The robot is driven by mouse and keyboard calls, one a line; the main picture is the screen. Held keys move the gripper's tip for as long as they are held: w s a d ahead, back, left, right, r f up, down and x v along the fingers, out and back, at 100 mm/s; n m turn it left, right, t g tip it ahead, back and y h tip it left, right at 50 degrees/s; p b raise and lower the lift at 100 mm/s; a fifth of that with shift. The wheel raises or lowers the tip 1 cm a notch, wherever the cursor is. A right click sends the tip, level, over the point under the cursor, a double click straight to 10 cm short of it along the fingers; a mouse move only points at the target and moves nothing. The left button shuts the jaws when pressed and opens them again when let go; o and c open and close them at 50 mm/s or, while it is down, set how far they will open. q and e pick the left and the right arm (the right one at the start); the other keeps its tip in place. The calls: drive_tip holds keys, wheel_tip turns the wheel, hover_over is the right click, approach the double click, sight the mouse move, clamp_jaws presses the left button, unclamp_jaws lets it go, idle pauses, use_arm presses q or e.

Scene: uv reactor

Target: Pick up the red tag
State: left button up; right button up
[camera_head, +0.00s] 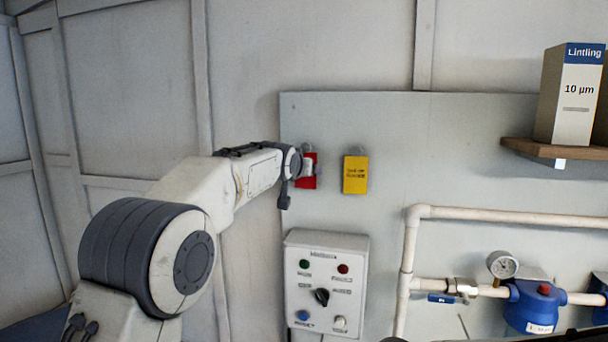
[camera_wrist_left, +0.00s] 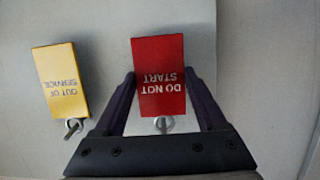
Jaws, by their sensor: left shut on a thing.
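The red tag (camera_head: 312,172) is at the upper left of the grey wall panel in the head view, partly hidden by my left gripper (camera_head: 300,168). In the left wrist view the red tag (camera_wrist_left: 158,75) reads "DO NOT START" upside down, with its metal loop below it. My left gripper (camera_wrist_left: 163,100) has one finger on each side of the tag and is shut on it. The tag appears still at the panel; whether it hangs free of its hook I cannot tell. My right gripper is in neither view.
A yellow "OUT OF SERVICE" tag (camera_head: 355,175) hangs just right of the red one. A control box (camera_head: 327,283) with buttons and a knob is below. White pipes (camera_head: 408,250), a gauge (camera_head: 502,264) and a shelf with a box (camera_head: 568,95) are at the right.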

use_arm(q)
drive_tip(key=s+a+b, duration=0.4)
drive_tip(key=s+b, duration=0.7)
drive_tip(key=s, duration=0.6)
drive_tip(key=shift+s+a, duration=0.15)
drive_tip(key=shift+s, duration=0.15)
